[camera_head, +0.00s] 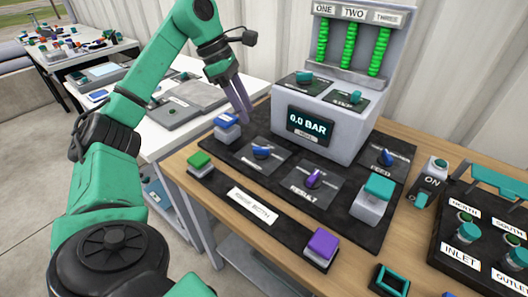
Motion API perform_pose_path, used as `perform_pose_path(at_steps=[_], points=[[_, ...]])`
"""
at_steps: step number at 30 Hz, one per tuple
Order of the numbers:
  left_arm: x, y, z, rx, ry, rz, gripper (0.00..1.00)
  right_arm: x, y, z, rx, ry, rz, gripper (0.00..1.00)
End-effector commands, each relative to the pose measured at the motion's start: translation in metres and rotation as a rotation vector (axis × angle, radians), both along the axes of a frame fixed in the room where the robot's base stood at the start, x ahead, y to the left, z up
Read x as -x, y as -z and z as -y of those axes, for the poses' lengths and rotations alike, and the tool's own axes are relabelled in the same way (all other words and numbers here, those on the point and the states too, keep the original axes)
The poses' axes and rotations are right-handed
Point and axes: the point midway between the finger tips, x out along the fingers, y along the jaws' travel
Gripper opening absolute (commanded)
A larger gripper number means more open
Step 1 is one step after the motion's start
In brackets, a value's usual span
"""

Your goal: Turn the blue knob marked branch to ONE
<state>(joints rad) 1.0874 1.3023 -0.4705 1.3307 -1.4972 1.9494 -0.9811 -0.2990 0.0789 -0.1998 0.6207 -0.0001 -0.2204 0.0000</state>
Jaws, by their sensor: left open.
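A blue knob (263,152) sits on a dark plate at the left of the black panel; its label is too small to read surely. A second blue knob (386,157) is on a plate at the right of the panel. My left gripper (243,112) is open and empty, its fingers pointing down above the panel's back left, near the blue-topped button (227,121) and up and left of the left blue knob. They appear apart from the knob. My right gripper is out of view.
A grey box with a 0.0 BAR display (310,127) and green columns under ONE, TWO, THREE stands behind the knobs. A purple knob (314,180), green button (200,160), purple button (322,246) and teal switch (376,190) surround them. An INLET block (477,238) stands right.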

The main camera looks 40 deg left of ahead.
Motion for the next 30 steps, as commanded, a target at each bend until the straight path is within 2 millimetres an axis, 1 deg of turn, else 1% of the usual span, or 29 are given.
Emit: perform_pose_path(at_steps=[1,3,9,12,16,23,24,26,27,28,30], points=[[-0.002,0.018,0.004,-0.001,0.002,-0.006,0.49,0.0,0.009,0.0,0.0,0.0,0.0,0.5],[-0.005,0.036,0.01,-0.002,0.001,-0.007,0.49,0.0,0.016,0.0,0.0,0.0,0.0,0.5],[-0.016,0.083,0.028,0.0,0.001,-0.005,0.49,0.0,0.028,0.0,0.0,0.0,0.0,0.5],[-0.02,0.099,0.034,0.001,0.0,-0.003,0.49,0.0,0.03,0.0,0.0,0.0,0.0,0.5],[-0.023,0.11,0.039,0.001,0.001,-0.002,0.49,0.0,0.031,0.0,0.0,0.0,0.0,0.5],[-0.024,0.112,0.04,0.002,-0.001,-0.001,0.49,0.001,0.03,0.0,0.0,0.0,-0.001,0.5],[-0.024,0.112,0.04,0.002,-0.001,-0.001,0.45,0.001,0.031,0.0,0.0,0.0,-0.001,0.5],[-0.024,0.112,0.04,0.002,-0.001,-0.001,0.22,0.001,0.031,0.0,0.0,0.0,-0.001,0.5],[-0.024,0.112,0.04,0.001,-0.001,-0.001,0.07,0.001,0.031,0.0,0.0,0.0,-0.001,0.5],[-0.024,0.112,0.04,0.001,-0.001,-0.001,0.0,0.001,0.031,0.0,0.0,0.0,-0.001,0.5],[-0.024,0.112,0.04,0.001,-0.001,-0.001,0.0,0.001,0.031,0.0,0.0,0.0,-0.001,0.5]])
